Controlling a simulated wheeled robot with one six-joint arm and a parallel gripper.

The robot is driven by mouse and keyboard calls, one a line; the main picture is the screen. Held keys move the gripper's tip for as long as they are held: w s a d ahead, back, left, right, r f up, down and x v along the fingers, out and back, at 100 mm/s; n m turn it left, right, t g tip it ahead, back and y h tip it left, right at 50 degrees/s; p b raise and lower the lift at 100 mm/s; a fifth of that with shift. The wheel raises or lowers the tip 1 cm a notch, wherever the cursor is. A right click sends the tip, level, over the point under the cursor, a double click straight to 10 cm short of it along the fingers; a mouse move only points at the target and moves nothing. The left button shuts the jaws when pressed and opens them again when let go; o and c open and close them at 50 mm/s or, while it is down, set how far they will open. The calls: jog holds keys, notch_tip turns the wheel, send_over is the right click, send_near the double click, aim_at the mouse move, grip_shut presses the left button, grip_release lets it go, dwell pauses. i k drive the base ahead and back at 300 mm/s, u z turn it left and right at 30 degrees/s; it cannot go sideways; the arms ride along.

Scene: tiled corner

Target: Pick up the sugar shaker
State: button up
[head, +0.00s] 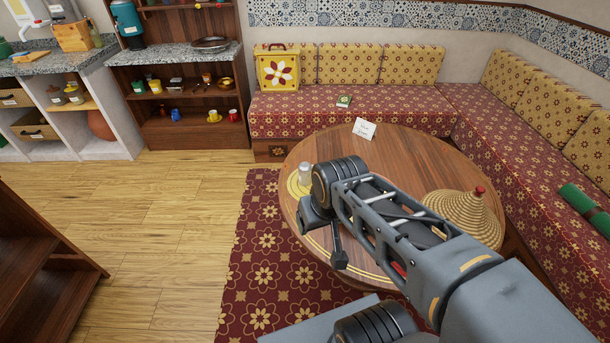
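A small pale, silvery cylinder, which looks like the sugar shaker (305,173), stands upright near the left edge of the round wooden table (400,150). It is at a yellow round patch (294,187), a mat or an inlay. My arm reaches over the table from the lower right, and its end is just right of and nearer than the shaker. My gripper (338,254) shows only as a dark part below the wrist. Its fingers are not clear, and I see nothing held. I cannot tell whether it touches anything.
A woven cone-shaped lid (463,211) with a red knob stands on the table's right. A white card (365,129) is at the back. Cushioned benches (425,108) wrap behind and right. A dark wooden unit (35,265) stands at left; the floor between is clear.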

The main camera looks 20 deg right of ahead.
aim_at(304, 169)
jog(key=z, duration=0.95)
jog(key=k, duration=0.6)
jog(key=u, duration=0.65)
jog(key=i, duration=0.7)
jog(key=u, duration=0.95)
jog(key=i, duration=1.15)
jog(key=z, duration=0.05)
